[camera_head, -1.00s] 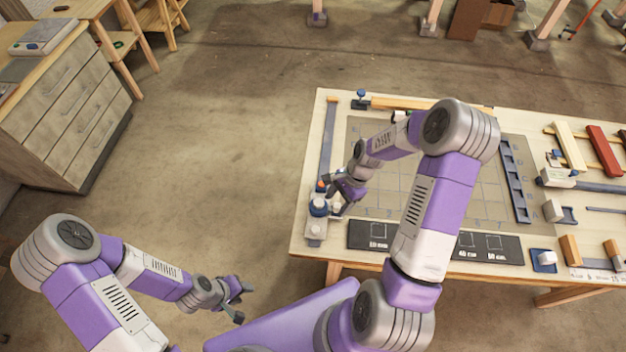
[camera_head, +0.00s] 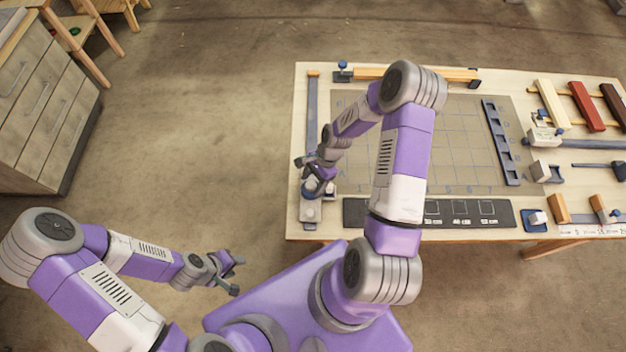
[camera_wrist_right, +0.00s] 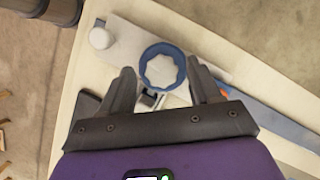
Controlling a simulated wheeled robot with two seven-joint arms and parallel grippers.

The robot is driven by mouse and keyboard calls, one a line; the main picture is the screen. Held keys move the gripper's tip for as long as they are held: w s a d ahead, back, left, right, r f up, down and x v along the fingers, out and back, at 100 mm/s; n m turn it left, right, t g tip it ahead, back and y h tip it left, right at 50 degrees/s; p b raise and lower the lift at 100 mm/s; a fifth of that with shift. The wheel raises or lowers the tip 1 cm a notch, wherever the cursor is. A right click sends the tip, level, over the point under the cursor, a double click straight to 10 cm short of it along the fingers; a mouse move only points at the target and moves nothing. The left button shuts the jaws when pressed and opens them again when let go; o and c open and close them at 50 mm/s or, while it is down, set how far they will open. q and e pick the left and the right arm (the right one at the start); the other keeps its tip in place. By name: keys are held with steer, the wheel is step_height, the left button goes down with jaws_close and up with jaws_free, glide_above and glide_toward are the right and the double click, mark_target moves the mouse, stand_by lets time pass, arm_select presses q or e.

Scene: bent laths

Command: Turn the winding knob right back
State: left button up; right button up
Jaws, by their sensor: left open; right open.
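The winding knob is a scalloped white-grey cap in a blue ring, seen in the right wrist view (camera_wrist_right: 162,69). It sits on a pale grey block at the near left corner of the workbench, partly hidden by my gripper in the head view (camera_head: 314,188). My right gripper (camera_head: 309,169) is open and empty at the knob. In the right wrist view its two fingers (camera_wrist_right: 162,80) are spread, with the knob between and just beyond their tips. Contact cannot be told. My left gripper (camera_head: 236,275) is open and empty, off the bench at the lower left.
A small white round knob (camera_wrist_right: 100,38) stands on the same block. A long blue-grey rail (camera_head: 312,110) runs back from it along the bench's left edge. A dark marked strip (camera_head: 470,213) lies along the front. A gridded mat (camera_head: 460,130) fills the middle, mostly bare.

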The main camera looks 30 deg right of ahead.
steer(key=shift+w, duration=0.15)
steer(key=shift+c, duration=0.3)
steer(key=c, duration=1)
steer(key=shift+n, duration=0.3)
